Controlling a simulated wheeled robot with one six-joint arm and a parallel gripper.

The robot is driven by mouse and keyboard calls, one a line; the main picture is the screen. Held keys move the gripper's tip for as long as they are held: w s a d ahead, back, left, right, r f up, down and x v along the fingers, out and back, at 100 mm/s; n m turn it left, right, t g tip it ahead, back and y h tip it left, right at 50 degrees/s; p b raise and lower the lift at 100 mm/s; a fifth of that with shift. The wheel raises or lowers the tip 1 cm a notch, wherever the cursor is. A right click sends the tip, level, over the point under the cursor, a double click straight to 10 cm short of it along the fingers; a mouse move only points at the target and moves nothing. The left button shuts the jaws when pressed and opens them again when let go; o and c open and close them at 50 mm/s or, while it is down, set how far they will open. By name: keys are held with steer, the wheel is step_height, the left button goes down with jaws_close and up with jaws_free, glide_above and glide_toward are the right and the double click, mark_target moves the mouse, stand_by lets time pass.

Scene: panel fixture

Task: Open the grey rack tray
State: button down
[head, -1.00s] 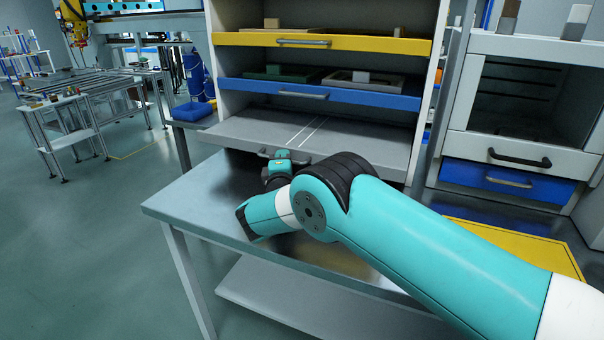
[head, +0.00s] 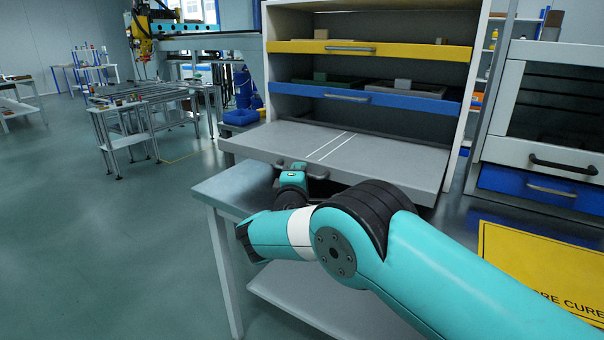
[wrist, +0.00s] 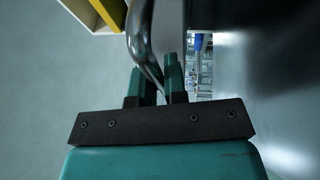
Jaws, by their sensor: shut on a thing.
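The grey rack tray (head: 375,156) is the lowest of the rack's three trays and sticks out well past the two above it. It has two white lines on its top. My gripper (head: 296,170) is at the tray's front edge in the head view. In the wrist view, my gripper's two teal fingers (wrist: 161,80) are closed about a curved metal handle (wrist: 142,40). The tray's handle (head: 317,172) is partly hidden behind my gripper and wrist in the head view.
The yellow tray (head: 400,51) and the blue tray (head: 400,98) above are in the rack with small blocks on them. A metal table (head: 228,190) lies below the grey tray. A cabinet with a blue drawer (head: 515,184) stands at the right, near a yellow sign (head: 530,265).

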steer(key=c, duration=1.2)
jaws_free()
steer(key=shift+d, duration=0.2)
steer(key=shift+a, duration=0.1)
steer(key=b+v, duration=1.7)
steer(key=shift+s+a+f, duration=0.1)
steer(key=shift+s, duration=0.1)
